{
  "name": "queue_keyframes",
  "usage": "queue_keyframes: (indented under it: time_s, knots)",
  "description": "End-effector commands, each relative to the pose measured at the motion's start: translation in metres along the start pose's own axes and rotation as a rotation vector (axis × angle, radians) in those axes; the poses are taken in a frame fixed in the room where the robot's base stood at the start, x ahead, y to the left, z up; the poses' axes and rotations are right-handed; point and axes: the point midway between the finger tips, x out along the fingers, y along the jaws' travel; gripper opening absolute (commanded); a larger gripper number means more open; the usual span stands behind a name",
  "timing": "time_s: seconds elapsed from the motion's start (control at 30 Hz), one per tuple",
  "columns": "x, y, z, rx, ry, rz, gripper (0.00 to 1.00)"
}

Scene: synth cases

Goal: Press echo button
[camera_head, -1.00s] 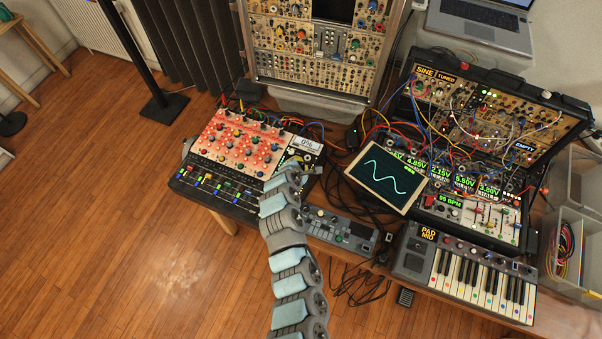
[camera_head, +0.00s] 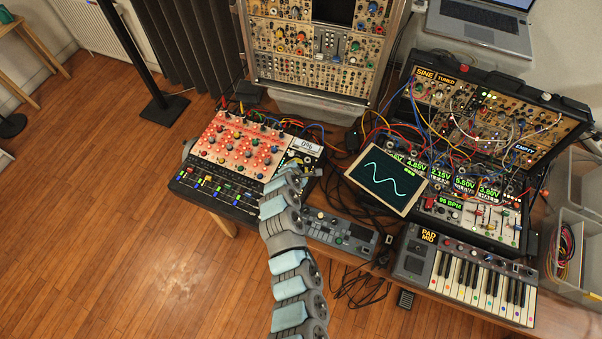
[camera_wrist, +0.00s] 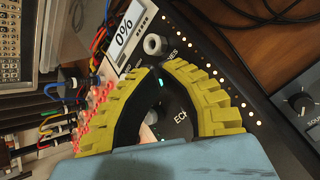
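The red and black mixer (camera_head: 225,150) stands at the left end of the table in the head view. My gripper (camera_head: 292,166) is over its right end, and the arm hides part of the panel there. In the wrist view, the yellow fingers of my gripper (camera_wrist: 159,69) curve in and their tips appear to meet, with nothing seen held. Lettering starting "ECH" (camera_wrist: 184,117) shows on the dark panel (camera_wrist: 180,95) between the fingers, beside a small lit teal spot. The echo button itself is not clearly seen, and I cannot tell whether the tips touch the panel.
A display reading 0% (camera_wrist: 124,30) and a pale knob (camera_wrist: 154,44) lie just beyond the fingertips. Cables (camera_wrist: 55,110) crowd the left. A grey control unit (camera_head: 340,232), a keyboard (camera_head: 470,280) and a tilted wave screen (camera_head: 385,178) stand to the right. Wood floor is clear at left.

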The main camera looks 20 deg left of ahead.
Motion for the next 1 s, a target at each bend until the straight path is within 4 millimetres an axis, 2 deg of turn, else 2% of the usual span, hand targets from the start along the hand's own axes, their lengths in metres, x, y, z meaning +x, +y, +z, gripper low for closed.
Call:
queue_keyframes:
  time_s: [1.0]
  knots:
    - [0.0062, -0.0044, -0.0046, 0.0, 0.0, 0.001, 0.0]
